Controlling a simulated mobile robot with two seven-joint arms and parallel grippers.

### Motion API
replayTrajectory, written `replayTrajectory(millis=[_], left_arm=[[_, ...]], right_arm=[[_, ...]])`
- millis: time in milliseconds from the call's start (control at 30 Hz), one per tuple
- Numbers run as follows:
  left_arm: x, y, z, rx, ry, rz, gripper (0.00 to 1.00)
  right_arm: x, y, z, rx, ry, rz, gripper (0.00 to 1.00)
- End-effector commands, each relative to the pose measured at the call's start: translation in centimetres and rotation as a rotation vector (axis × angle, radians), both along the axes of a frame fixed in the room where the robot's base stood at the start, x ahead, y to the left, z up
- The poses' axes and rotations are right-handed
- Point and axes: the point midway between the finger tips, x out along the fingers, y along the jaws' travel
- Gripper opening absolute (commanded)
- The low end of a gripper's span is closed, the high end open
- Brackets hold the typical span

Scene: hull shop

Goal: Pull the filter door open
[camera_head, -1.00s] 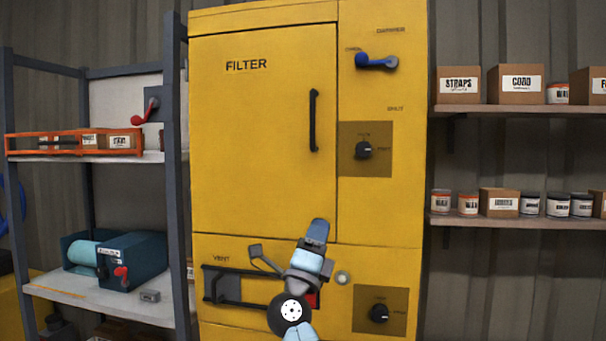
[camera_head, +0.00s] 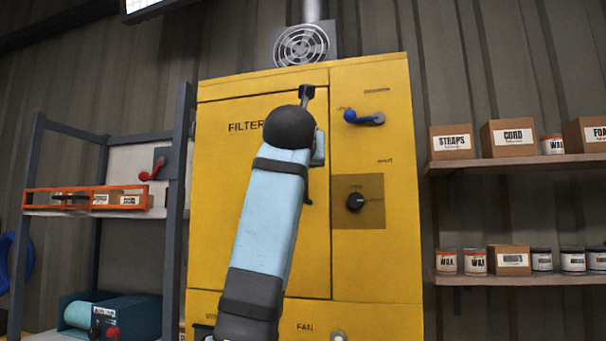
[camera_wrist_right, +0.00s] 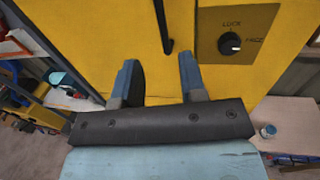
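The yellow filter door (camera_head: 225,210) is shut in the front of a tall yellow cabinet (camera_head: 375,270). In the right wrist view, the upright black bar handle (camera_wrist_right: 163,22) is ahead of my right gripper (camera_wrist_right: 159,64). Its two blue fingers are apart and empty, with the handle's lower end between and beyond the tips. In the head view the fingers are hidden behind the arm. My left gripper is not in view.
A blue lever (camera_head: 362,117) and a black knob (camera_head: 355,202) sit right of the door. A grey rack (camera_head: 180,200) with an orange-railed tray (camera_head: 90,200) stands left. Shelves with boxes and tins (camera_head: 520,165) are at right. A round vent (camera_head: 301,45) is above the cabinet.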

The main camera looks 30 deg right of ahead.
Motion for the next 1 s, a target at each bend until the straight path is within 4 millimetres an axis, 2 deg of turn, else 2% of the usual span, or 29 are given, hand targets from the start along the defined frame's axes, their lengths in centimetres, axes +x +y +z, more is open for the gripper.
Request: replayTrajectory(millis=[533,700,1000], left_arm=[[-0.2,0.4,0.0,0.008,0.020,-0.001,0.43],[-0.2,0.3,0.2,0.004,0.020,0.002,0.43],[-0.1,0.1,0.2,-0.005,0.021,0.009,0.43]], right_arm=[[8.3,-6.7,0.1,-0.002,0.003,-0.006,0.38],[9.6,-7.7,0.0,-0.002,0.001,-0.004,0.38],[9.9,-8.0,0.0,-0.001,-0.001,-0.004,0.38]])
